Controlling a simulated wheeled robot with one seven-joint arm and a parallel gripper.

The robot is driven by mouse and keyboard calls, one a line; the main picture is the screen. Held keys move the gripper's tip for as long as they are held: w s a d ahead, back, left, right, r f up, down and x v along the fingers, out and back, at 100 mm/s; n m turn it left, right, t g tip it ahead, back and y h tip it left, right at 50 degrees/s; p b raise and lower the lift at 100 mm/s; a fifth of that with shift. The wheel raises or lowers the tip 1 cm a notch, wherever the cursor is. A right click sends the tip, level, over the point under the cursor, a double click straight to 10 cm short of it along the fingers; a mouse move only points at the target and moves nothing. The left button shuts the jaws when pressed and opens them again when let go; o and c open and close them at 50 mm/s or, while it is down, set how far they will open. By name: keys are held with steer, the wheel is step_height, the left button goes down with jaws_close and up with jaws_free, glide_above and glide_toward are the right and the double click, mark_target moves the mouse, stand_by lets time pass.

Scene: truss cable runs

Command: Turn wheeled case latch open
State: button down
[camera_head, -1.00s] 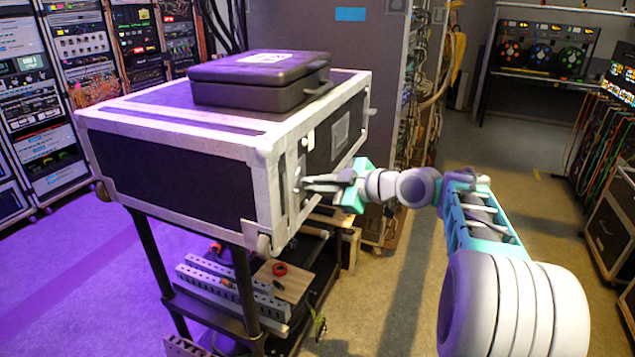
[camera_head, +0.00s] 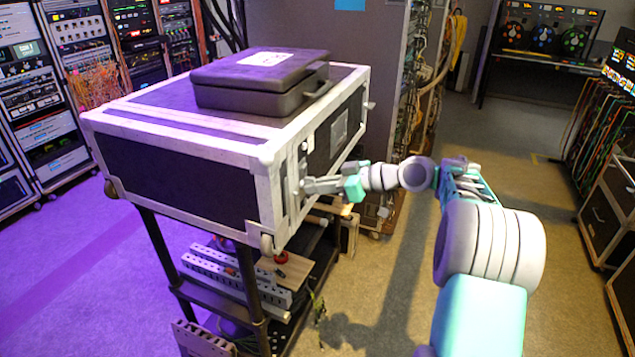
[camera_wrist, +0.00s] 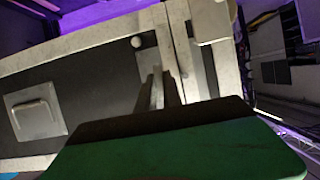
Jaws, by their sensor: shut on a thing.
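The wheeled case (camera_head: 180,180) is a large black box with pale metal edges, resting on a dark cart. Its latch (camera_head: 301,172) is a small metal piece on the side facing my arm, near the front corner. My gripper (camera_head: 308,186) reaches in from the right at the latch, its fingers shut on it. In the wrist view the fingers (camera_wrist: 157,92) run up to the case's pale edge strip, and the green gripper body hides much of the foreground. The latch's exact angle is too small and covered to tell.
A smaller black case (camera_head: 262,80) with a white label lies on top. The cart's lower shelf (camera_head: 215,295) holds perforated rails and a wooden block. Equipment racks (camera_head: 60,100) stand at left and a cabled cabinet (camera_head: 335,60) behind. Open floor lies to the right.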

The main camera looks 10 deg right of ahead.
stand_by(0.3)
steer(key=c, duration=1.5)
jaws_free()
steer(key=shift+d, duration=0.1)
steer(key=p+v, duration=0.3)
steer(key=v, duration=0.4)
steer(key=shift+s+d, duration=0.2)
steer(key=shift+d, duration=0.05)
steer(key=shift+r, duration=0.15)
